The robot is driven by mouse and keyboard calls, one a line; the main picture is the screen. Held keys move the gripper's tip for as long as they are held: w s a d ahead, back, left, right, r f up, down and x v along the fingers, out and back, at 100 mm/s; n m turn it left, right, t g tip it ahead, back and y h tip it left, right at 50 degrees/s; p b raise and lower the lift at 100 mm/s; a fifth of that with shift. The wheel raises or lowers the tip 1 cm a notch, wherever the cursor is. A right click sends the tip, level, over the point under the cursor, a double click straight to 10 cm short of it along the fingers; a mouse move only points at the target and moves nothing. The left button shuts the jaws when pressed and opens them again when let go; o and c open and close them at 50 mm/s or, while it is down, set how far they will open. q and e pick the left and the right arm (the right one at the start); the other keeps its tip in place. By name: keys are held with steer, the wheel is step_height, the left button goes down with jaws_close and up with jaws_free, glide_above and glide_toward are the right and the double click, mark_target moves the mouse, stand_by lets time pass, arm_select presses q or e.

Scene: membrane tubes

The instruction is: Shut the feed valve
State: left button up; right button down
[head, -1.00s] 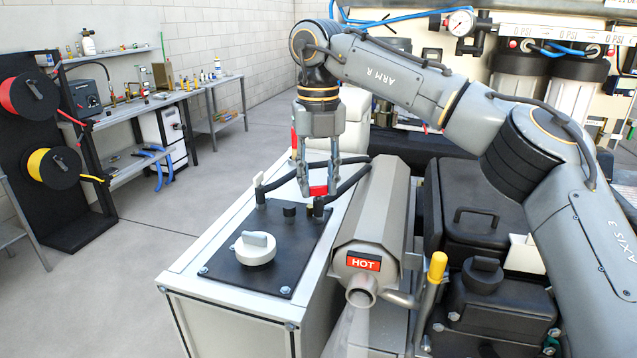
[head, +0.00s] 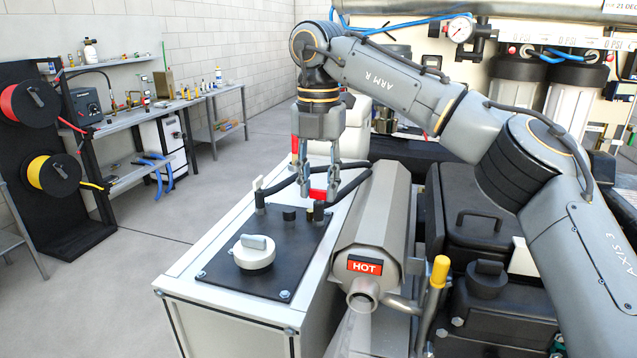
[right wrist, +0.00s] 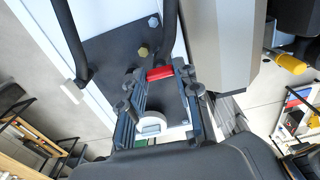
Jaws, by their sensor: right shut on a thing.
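My right gripper (head: 318,190) points down over the black plate (head: 222,266) on the white cabinet. Its fingers are on either side of a red handle (head: 318,194), and it is shut on this handle. The right wrist view also shows the red handle (right wrist: 160,73) between the fingers. A valve with a white lever (head: 258,184) stands at the plate's far left corner. A round white knob (head: 254,251) sits nearer the front. I cannot read a label telling which one is the feed valve. My left gripper is not in view.
A grey housing marked HOT (head: 364,267) lies right beside the cabinet. Black hoses (head: 284,197) run from the valves close to the gripper. A yellow-capped lever (head: 439,271) stands at the right. The floor left of the cabinet (head: 120,300) is clear.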

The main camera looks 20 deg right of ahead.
mark_target(318, 190)
steer(key=c, duration=1)
jaws_free()
steer(key=shift+o, duration=0.2)
step_height(318, 190, up, 12)
steer(key=shift+w, duration=0.1)
